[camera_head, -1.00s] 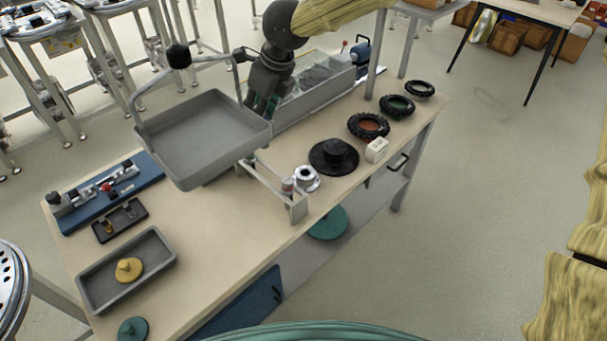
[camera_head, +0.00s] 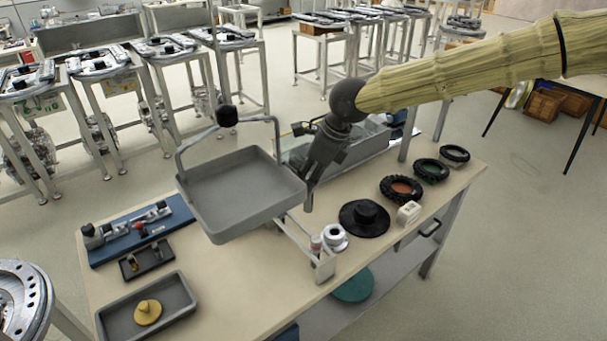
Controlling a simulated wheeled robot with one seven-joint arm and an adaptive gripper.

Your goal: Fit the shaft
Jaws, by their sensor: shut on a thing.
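My gripper (camera_head: 311,182) points down above the workbench, close to the right corner of a raised grey tray. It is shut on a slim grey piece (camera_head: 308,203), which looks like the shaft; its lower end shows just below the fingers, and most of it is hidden. I cannot tell whether that end touches anything. A white flanged ring part (camera_head: 335,237) stands on the bench below and to the right. A blue fixture (camera_head: 142,228) with metal clamps and a red knob lies at the bench's left end.
The raised grey tray (camera_head: 240,195) with its tall handle stands left of my gripper. A black disc hub (camera_head: 365,217), a white block (camera_head: 408,212) and black rings (camera_head: 400,189) line the right side. The bench's front middle is clear.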

